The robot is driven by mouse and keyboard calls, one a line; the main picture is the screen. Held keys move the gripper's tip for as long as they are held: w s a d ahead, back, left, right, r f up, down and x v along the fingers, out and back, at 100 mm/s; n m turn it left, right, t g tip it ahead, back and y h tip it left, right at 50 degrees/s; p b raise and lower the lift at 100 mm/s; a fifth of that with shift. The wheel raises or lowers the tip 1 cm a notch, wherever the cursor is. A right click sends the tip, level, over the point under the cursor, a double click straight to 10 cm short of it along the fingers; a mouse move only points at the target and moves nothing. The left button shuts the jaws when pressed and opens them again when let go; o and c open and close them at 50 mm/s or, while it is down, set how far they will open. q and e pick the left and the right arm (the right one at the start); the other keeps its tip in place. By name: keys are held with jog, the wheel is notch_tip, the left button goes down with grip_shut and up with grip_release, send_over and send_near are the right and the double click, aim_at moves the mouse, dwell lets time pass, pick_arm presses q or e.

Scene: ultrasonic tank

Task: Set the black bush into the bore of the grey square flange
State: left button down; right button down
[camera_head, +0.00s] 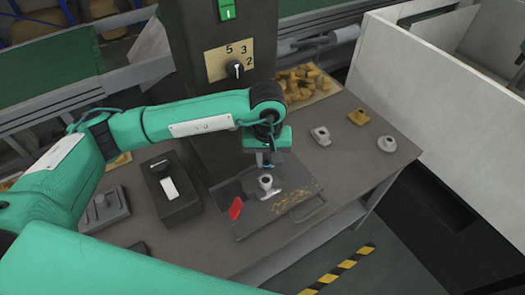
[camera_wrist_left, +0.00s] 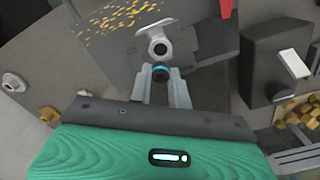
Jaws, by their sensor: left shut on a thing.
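The grey flange (camera_head: 269,188) sits on a dark plate, its round collar and open bore facing up. It also shows in the left wrist view (camera_wrist_left: 154,50), just beyond my fingertips. My left gripper (camera_head: 265,163) is above and slightly behind the flange in the head view. In the left wrist view, its fingers (camera_wrist_left: 161,77) are shut on the black bush (camera_wrist_left: 160,69), which has a bright blue band. The bush appears apart from the flange and outside its bore; the exact gap is hard to judge. My right gripper is not in view.
The dark plate (camera_head: 254,222) has a wire handle, a red piece (camera_head: 236,208) and yellow flecks. Two grey flanged parts (camera_head: 320,136) (camera_head: 386,144) and a yellow one (camera_head: 358,117) stand right. A dark switch box (camera_head: 173,190) stands left. Yellow pieces (camera_head: 302,80) lie behind.

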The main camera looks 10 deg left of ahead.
aim_at(266, 180)
pick_arm(q)
jog(key=shift+f, duration=0.65)
notch_tip(266, 180, down, 4)
jog(key=shift+r+b, duration=0.2)
jog(key=shift+b, duration=0.75)
jog(key=shift+w+f+b, duration=0.1)
jog(key=shift+f+b, duration=0.4)
jog(key=shift+b, duration=0.1)
jog(key=shift+b, duration=0.5)
jog(key=shift+b, duration=0.7)
jog(key=shift+f+b, duration=0.45)
jog(key=shift+b, duration=0.95)
dwell(0.7)
dwell(0.4)
